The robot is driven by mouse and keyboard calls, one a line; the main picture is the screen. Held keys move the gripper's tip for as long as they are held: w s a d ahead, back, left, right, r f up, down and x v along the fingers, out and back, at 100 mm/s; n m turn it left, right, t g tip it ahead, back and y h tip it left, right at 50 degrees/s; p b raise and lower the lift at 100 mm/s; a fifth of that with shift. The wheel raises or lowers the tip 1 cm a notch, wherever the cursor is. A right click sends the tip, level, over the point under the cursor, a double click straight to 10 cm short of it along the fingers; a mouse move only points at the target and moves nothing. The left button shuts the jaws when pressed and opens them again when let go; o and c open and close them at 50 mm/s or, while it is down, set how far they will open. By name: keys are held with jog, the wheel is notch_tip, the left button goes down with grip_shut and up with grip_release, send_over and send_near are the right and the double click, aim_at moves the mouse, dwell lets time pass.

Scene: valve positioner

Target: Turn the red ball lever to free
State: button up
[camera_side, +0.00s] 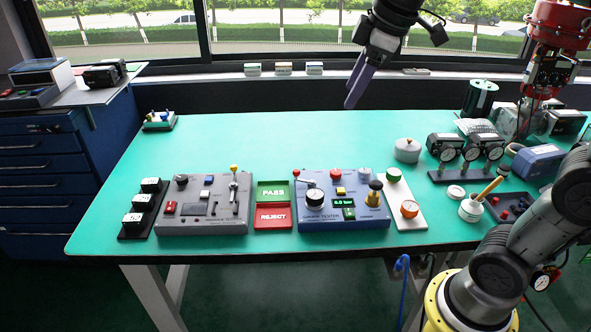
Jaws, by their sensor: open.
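The red ball lever (297,174) is at the upper left corner of the blue-grey gauge tester box (345,224). Its small red ball stands at the left end of a thin metal rod, which runs right, just behind a round dial (315,198). Any marking for the free position is too small to read. My gripper (350,103) hangs high above the rear of the green table, right of the lever and well apart from it. Its purple fingers point down and slightly left. It is open and holds nothing visible; the gap between the fingers is hard to see from here.
The tester also carries a red knob (335,173), a green display (343,203) and a brass fitting (374,194). Green PASS (273,191) and red REJECT (272,216) trays lie left of it, then a grey box with a yellow ball lever (234,169).

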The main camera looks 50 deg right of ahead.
jog(key=w+d+f+n+g, duration=0.1)
jog(key=w, duration=0.4)
jog(key=w+d+f, duration=0.2)
jog(key=w, duration=0.4)
jog(key=g, duration=0.4)
send_over(296, 170)
notch_tip(296, 170, down, 18)
jog(key=r, duration=0.1)
notch_tip(296, 170, down, 14)
jog(key=shift+a+f, duration=0.1)
grip_shut()
